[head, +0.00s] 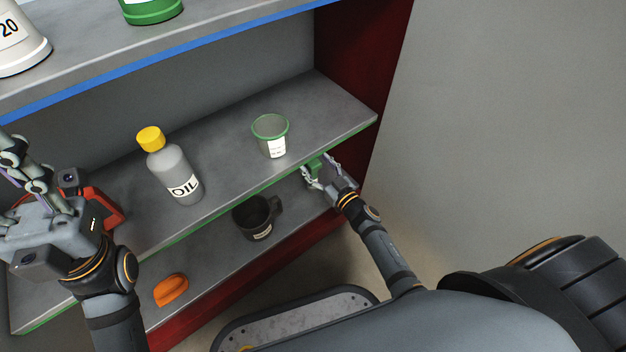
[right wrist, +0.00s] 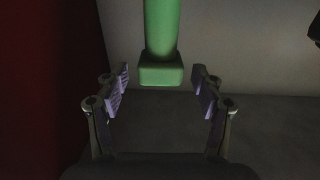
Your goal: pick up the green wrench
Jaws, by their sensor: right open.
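The green wrench (right wrist: 162,35) shows in the right wrist view as a green bar with a thicker block at its near end. In the head view only a small green part (head: 314,165) of it shows, at the front edge of the middle shelf. My right gripper (head: 318,167) is open at the lower shelf opening. In the right wrist view its two fingers (right wrist: 160,78) stand on either side of the green end, with a gap on both sides. My left gripper (head: 15,160) is at the far left, in front of the shelves; its finger opening is unclear.
On the middle shelf (head: 325,100) stand an oil bottle (head: 175,175) with a yellow cap and a green-rimmed cup (head: 270,140). A red object (head: 105,210) is partly hidden by my left gripper. A dark mug (head: 255,220) and an orange object (head: 171,290) are on the lower shelf.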

